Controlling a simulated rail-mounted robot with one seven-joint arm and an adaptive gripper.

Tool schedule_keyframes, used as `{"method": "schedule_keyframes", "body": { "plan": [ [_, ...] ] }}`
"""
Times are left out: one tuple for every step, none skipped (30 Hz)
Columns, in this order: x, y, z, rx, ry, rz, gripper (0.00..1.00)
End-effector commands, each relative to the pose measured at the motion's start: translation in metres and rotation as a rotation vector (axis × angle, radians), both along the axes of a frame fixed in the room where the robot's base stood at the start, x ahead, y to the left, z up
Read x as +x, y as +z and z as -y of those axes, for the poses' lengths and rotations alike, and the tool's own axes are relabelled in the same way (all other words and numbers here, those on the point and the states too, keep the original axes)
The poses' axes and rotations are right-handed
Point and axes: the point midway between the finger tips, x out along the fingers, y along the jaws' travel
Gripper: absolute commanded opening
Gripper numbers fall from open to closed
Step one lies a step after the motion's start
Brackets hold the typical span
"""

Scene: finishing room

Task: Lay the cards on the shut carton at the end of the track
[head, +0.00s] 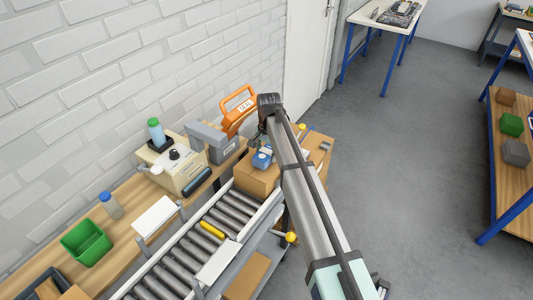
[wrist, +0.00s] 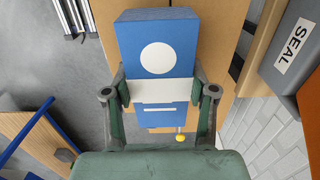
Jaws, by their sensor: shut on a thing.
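The cards (wrist: 158,28) are a blue pack with a white circle and a white band; the pack also shows in the head view (head: 262,158). My gripper (wrist: 160,88) is shut on the sides of the pack, one finger on each side. The shut carton (head: 255,183) is a brown box at the far end of the roller track (head: 190,250). The pack is over the carton's top, which shows behind it in the wrist view (wrist: 232,30). I cannot tell whether the pack touches the carton. My arm hides part of the carton.
An orange-framed machine (head: 238,108) and a grey unit marked SEAL (wrist: 300,55) stand close beside the carton. A bench to the left holds a green bin (head: 86,243), a bottle (head: 110,205) and a beige device (head: 172,170). A yellow object (head: 212,230) lies on the rollers.

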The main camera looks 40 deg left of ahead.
Motion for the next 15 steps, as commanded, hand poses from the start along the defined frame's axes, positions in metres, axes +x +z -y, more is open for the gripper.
{"method": "schedule_keyframes", "body": {
  "plan": [
    [0.0,0.0004,0.0,0.0,0.0,0.0,0.07],
    [0.0,0.0004,0.0,0.0,0.0,0.0,0.07],
    [0.0001,0.0004,-0.0001,0.0,0.0,0.0,0.07],
    [0.0,0.0004,-0.0001,0.0,0.0,0.0,0.07],
    [0.0,0.0004,-0.0001,0.0,0.0,0.0,0.07],
    [0.0,0.0004,-0.0001,0.0,0.0,0.0,0.07],
    [0.0,0.0004,-0.0001,0.0,0.0,0.0,0.07],
    [0.0,0.0004,-0.0001,0.0,0.0,0.0,0.64],
    [0.0,0.0004,-0.0001,0.0,0.0,0.0,0.78],
    [0.0,0.0004,-0.0001,0.0,0.0,0.0,0.86],
    [0.0,0.0004,-0.0001,0.0,0.0,0.0,0.86],
    [0.0,0.0003,0.0,0.0,0.0,0.0,0.86],
    [0.0,0.0003,0.0,0.0,0.0,0.0,0.86],
    [0.0,0.0003,0.0,0.0,0.0,0.0,0.86],
    [0.0,0.0003,-0.0001,0.0,0.0,0.0,0.86]
  ]
}}
